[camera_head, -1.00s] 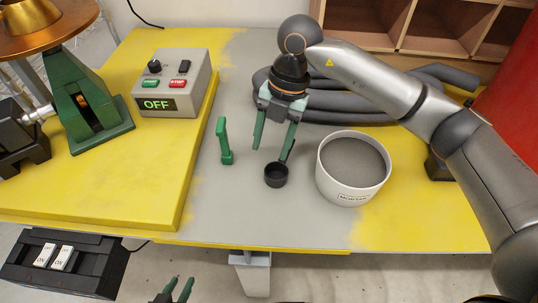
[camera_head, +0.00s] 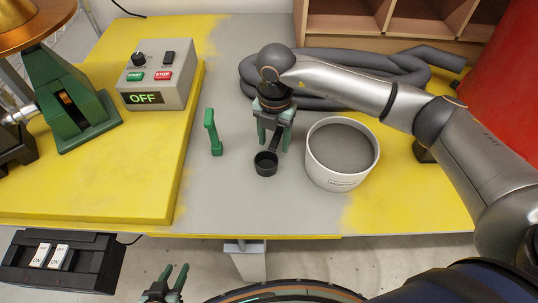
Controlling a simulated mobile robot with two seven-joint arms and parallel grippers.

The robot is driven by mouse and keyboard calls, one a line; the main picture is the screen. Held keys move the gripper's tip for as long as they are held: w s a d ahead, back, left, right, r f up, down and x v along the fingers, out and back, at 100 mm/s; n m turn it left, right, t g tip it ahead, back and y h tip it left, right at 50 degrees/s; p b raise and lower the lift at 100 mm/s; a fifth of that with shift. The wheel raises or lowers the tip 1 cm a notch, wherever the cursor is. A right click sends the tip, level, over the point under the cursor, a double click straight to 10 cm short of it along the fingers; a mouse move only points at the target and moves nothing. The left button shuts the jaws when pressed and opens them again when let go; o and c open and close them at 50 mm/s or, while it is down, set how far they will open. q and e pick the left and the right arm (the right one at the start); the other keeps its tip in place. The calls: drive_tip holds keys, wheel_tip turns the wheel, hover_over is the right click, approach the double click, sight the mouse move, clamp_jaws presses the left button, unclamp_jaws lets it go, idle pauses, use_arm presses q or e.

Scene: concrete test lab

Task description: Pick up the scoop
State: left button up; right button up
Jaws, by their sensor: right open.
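The scoop (camera_head: 265,164) is a small black cup with a black handle that rises up and to the right. It stands on the grey part of the table, left of the white bucket. My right gripper (camera_head: 274,143) is open, with its green fingers pointing down around or beside the scoop's handle; I cannot tell whether they touch it. My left gripper (camera_head: 174,278) is low in the picture, in front of the table edge, with its fingers apart and nothing between them.
A white bucket (camera_head: 336,180) of grey material stands right of the scoop. A control box (camera_head: 160,80) reading OFF sits on the raised yellow board (camera_head: 110,190). A dark hose (camera_head: 330,62) lies behind.

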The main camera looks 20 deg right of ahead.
wheel_tip(320, 180, down, 2)
drive_tip(key=shift+f, duration=0.15)
clamp_jaws()
idle(0.4)
idle(1.0)
